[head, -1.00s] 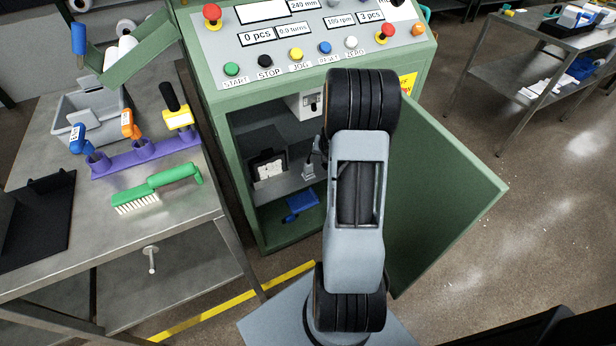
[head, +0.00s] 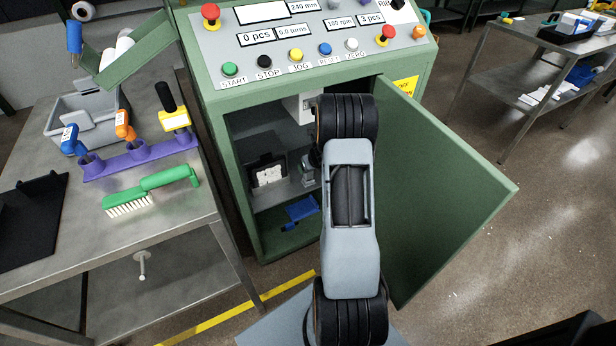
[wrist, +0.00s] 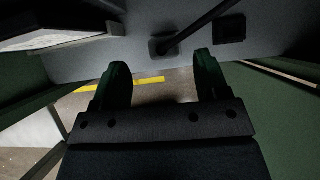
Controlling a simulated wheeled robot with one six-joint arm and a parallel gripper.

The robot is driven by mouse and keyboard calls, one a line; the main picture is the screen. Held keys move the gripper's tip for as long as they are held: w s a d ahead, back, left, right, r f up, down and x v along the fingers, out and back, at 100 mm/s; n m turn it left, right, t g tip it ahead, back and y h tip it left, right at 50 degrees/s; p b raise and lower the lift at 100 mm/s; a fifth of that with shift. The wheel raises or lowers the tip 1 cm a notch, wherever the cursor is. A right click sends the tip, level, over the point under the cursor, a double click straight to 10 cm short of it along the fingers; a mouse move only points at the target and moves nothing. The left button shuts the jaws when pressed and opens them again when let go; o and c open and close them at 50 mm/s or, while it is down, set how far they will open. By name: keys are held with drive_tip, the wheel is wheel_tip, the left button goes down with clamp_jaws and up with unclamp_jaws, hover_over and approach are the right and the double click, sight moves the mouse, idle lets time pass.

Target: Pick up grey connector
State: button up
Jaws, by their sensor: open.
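The grey connector (head: 307,166) appears in the head view as a small grey piece on the cabinet shelf, partly hidden by my arm. In the wrist view a dark grey block (wrist: 163,46) with a black cable rising from it sits on a grey surface; it looks like the same connector. My gripper (wrist: 160,62) is open and empty, with its two dark green fingers apart. The block lies just beyond and between the fingertips, with no visible contact. In the head view my gripper is hidden behind my arm inside the cabinet.
The green cabinet (head: 246,185) has its door (head: 440,205) open on the right. A black-framed white item (head: 268,176) sits on the shelf, and a blue item (head: 300,210) lies below. A dark square fitting (wrist: 230,28) is beside the block. Left stands a metal table (head: 180,225).

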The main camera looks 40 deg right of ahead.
drive_tip(key=x, duration=0.2)
drive_tip(key=b+x, duration=0.1)
drive_tip(key=x, duration=0.1)
drive_tip(key=shift+s+d+f, duration=0.1)
drive_tip(key=shift+s+f, duration=0.1)
drive_tip(key=shift+f, duration=0.05)
drive_tip(key=shift+w+f+b, duration=0.3)
drive_tip(key=shift+f+b, duration=0.05)
drive_tip(key=shift+f, duration=0.05)
drive_tip(key=c, duration=1)
drive_tip(key=shift+r, duration=0.1)
